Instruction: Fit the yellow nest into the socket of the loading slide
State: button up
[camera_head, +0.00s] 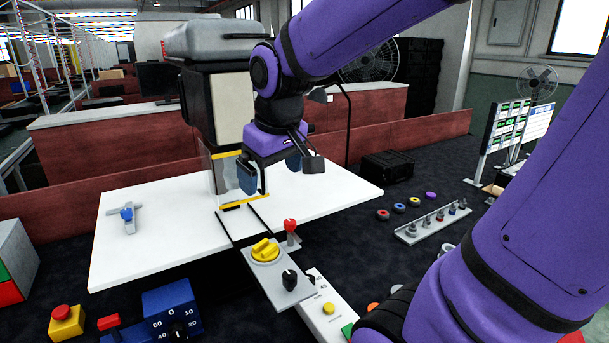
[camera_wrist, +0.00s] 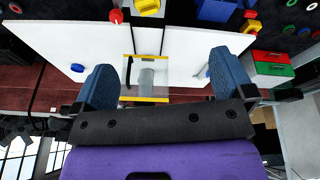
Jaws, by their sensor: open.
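The yellow nest (camera_head: 265,250) is a round yellow piece with raised parts. It sits on the grey plate of the loading slide (camera_head: 265,272); whether it is seated in a socket there I cannot tell. In the wrist view the nest (camera_wrist: 148,7) is cut off by the top edge, past the slide's two dark rails. My gripper (camera_head: 268,176) is open and empty, its blue-padded fingers spread in front of the press, behind the nest and above the white table. In the wrist view my gripper (camera_wrist: 165,85) has nothing between its fingers.
The press (camera_head: 215,105) with a yellow-edged guard (camera_head: 228,178) stands close to my gripper. A red-knobbed lever (camera_head: 290,227) and a black knob (camera_head: 289,279) stand beside the nest. A blue-handled clamp (camera_head: 127,215) is on the white table (camera_head: 160,245), otherwise largely clear.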

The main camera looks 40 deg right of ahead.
jog(key=s+a+r+t, duration=0.1)
jog(key=s+r+t, duration=0.1)
jog(key=s, duration=0.8)
jog(key=shift+s+a+r+m+y, duration=0.15)
jog(key=shift+a+r+m+y, duration=0.15)
jog(key=shift+a+r+m, duration=0.15)
jog(key=shift+d, duration=0.1)
jog(key=shift+c, duration=0.3)
